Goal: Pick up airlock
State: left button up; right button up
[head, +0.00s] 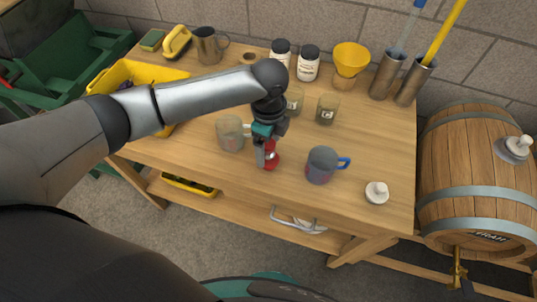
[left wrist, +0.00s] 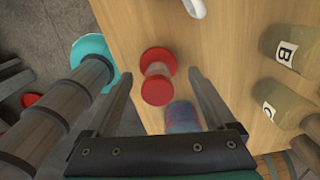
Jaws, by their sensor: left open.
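The airlock looks to be the small red piece (head: 272,160) on the workbench, below and partly behind my left gripper (head: 265,157). In the left wrist view the airlock (left wrist: 156,90) has a red cap, a pale see-through middle and a wider red base. My left gripper (left wrist: 160,75) is open, with one finger on each side of the airlock in that picture. I see no contact, and how far the fingertips are above it is hard to tell. My right gripper is not in view.
Labelled jars (head: 327,109) stand behind. A white knobbed piece (head: 377,193) lies near the bench's right end. A yellow crate (head: 120,75) stands left.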

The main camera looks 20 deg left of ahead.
aim_at(269, 157)
pick_arm(q)
notch_tip(269, 157, down, 5)
jog(key=shift+s+f+b, duration=0.1)
jog(key=shift+s+b, duration=0.05)
jog(key=shift+b, duration=0.35)
jog(key=shift+c, duration=0.2)
jog(key=c, duration=1.1)
jog(key=shift+r, duration=0.2)
jog(key=shift+c, duration=0.2)
